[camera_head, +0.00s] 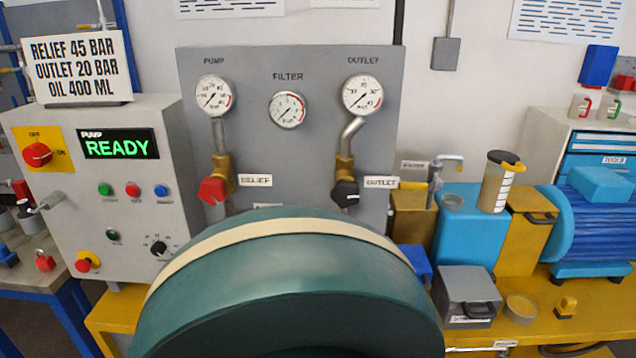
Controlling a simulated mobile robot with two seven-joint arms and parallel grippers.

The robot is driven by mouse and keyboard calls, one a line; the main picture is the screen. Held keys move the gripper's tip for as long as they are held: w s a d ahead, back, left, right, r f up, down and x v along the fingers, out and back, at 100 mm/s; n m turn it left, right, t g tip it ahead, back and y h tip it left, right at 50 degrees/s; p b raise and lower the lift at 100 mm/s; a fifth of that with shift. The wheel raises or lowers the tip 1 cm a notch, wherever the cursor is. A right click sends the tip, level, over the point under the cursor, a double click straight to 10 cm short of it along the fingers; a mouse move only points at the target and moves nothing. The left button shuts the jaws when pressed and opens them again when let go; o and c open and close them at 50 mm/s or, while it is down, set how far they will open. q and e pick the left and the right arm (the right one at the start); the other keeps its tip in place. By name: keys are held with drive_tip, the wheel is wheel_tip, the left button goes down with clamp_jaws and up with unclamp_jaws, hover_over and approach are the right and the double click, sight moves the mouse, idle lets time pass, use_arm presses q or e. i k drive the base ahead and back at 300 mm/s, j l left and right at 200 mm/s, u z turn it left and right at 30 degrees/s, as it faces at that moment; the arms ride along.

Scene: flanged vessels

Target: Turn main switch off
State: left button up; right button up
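The main switch (38,154) is a red rotary knob on a yellow plate at the upper left of the grey control cabinet (135,235). Small lettering sits above the knob and to its right, apparently OFF and ON. I cannot clearly tell which mark the knob points to. Neither of my grippers is in view, and nothing touches the switch.
A sign (78,67) stands on the cabinet. Below are buttons, a selector knob (158,248) and a red mushroom button (86,262). The gauge panel (290,165) carries a red relief valve (213,190) and black outlet valve (346,193). A large rounded form blocks the lower middle.

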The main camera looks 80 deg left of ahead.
sight(37, 154)
drive_tip(key=u, duration=3.7)
